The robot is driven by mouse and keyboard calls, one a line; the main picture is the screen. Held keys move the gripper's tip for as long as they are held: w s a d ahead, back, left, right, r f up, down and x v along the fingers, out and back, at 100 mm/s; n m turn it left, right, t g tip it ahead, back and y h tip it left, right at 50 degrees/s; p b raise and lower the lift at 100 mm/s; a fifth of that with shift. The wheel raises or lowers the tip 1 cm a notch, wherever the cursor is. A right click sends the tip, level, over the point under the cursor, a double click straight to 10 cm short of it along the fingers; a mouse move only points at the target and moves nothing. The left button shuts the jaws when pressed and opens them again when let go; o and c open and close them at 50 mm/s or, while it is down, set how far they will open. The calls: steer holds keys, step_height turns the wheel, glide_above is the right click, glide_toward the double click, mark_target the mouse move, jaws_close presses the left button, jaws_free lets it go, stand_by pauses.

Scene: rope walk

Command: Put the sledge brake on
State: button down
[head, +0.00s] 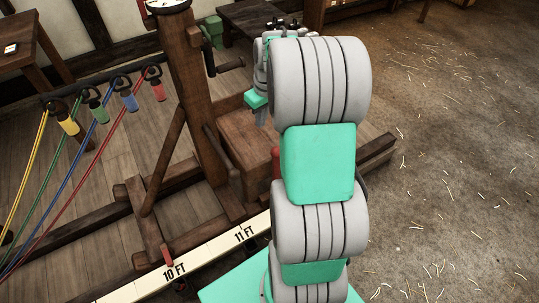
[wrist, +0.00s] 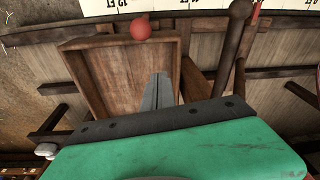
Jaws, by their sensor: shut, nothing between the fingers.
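The wooden sledge (head: 222,203) carries an upright post (head: 184,90) and a wooden box (head: 246,138). A red part (head: 276,160) shows beside the box in the head view, mostly hidden behind my arm. In the wrist view a round red knob (wrist: 141,29) sits at the edge of the box (wrist: 82,63); it looks like the brake's handle, though its shaft is not visible. My gripper (head: 259,112) is over the far side of the box in the head view. In the wrist view its fingers (wrist: 158,92) are shut and empty over the box, apart from the knob.
A white measuring board (head: 205,257) marked in feet runs beside the sledge. Yellow, green, blue and red ropes hang from hooks (head: 110,85) at the left. A crank handle (head: 229,66) sticks out from the post. The straw-strewn floor (head: 450,180) at the right is clear.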

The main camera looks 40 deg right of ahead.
steer(key=shift+w+d+f, duration=0.25)
steer(key=shift+d+f, duration=0.65)
steer(key=shift+d, duration=0.15)
step_height(320, 180, down, 9)
steer(key=s, duration=0.2)
steer(key=shift+s+b, duration=0.3)
steer(key=shift+b, duration=0.1)
steer(key=shift+a, duration=0.1)
